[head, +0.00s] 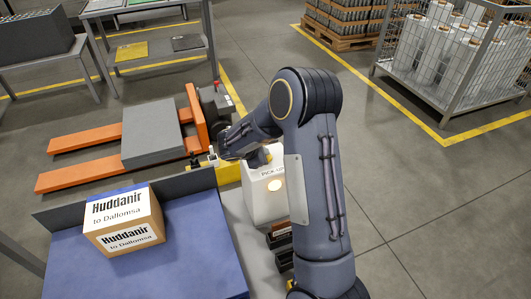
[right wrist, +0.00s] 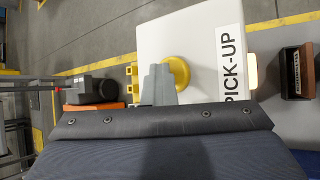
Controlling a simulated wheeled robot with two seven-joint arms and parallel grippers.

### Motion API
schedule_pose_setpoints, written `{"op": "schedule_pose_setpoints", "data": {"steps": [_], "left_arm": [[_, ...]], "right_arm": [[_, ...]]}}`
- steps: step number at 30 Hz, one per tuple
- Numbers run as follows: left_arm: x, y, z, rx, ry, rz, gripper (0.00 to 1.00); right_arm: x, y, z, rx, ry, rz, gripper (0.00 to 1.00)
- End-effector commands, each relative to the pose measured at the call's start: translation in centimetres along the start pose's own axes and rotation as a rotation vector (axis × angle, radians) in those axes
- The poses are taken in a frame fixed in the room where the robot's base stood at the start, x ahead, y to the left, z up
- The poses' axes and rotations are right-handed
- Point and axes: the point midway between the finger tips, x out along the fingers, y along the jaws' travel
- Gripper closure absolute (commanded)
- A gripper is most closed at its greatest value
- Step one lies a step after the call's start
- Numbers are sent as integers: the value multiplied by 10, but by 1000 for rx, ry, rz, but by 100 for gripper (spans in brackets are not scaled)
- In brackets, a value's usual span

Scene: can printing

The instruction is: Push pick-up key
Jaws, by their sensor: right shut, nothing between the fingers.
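The pick-up key is a round yellow button (right wrist: 178,73) on top of a white box (right wrist: 205,50) labelled "PICK-UP". The box also shows in the head view (head: 266,205), with a glowing light on its front. My right gripper (right wrist: 160,70) is shut and empty. Its grey fingers overlap the left part of the button in the right wrist view; I cannot tell whether they touch it. In the head view my right gripper (head: 259,160) is over the box top, and the button is hidden there. My left gripper is not in view.
A cardboard box (head: 124,221) labelled "Huddanir" sits on a blue surface (head: 190,262) at the left. Behind is an orange pallet truck (head: 90,139) with a grey slab. Dark stamp-like blocks (right wrist: 296,72) are beside the white box. A wire cage (head: 455,95) stands far right.

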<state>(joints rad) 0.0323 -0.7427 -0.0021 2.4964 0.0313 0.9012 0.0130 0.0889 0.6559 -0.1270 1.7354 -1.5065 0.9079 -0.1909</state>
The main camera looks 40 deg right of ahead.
Motion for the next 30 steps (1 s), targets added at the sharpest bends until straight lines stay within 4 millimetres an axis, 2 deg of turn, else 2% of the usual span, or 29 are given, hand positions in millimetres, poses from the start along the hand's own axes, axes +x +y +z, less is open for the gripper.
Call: {"op": "schedule_pose_setpoints", "data": {"steps": [13,30], "left_arm": [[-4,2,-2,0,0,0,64],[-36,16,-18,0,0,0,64]], "right_arm": [[-6,3,3,0,2,-2,100],[-44,32,32,2,-1,0,100]]}}
